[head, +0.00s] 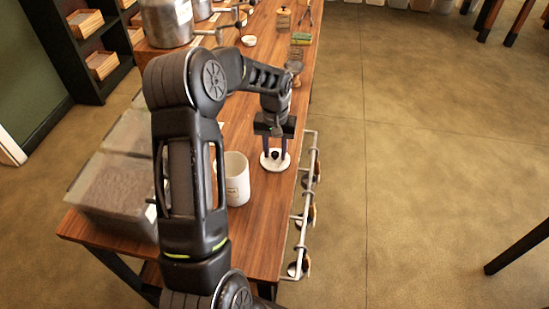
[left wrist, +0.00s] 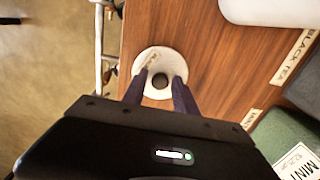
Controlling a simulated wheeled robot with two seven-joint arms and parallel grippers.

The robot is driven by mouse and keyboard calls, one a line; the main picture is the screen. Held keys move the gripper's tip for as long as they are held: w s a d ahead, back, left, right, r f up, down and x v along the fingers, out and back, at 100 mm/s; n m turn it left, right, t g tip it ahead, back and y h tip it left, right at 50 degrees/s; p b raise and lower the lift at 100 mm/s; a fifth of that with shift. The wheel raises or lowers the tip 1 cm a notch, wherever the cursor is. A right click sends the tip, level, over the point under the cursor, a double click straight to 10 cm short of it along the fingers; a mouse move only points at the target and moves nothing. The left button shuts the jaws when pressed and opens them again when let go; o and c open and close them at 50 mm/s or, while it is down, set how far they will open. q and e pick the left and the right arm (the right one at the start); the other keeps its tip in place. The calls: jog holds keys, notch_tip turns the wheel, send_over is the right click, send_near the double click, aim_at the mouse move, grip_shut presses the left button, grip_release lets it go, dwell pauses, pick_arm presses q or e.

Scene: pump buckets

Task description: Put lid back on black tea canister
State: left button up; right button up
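The white round lid (head: 275,165) with a dark knob lies flat on the wooden table near its right edge. It also shows in the left wrist view (left wrist: 157,58). The white canister (head: 237,182) stands upright to the left of the lid; its top appears open. Part of a white body, likely this canister, shows at the top right of the left wrist view (left wrist: 270,10). My left gripper (head: 276,153) points down over the lid. Its fingers are apart, one on each side of the knob, with gaps visible. My right gripper is not in view.
A "BLACK TEA" label (left wrist: 292,58) is on the table. Clear bins (head: 112,185) stand at the left, partly behind my arm. A metal rail (head: 308,190) with hanging items runs along the right edge. Metal pots (head: 167,22) and jars stand farther back.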

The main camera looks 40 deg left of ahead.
pick_arm(q)
jog(key=c, duration=0.6)
jog(key=shift+r, duration=0.1)
jog(key=shift+c, duration=0.2)
jog(key=shift+r+p, duration=1.4)
jog(key=shift+r, duration=0.75)
jog(key=shift+r, duration=0.1)
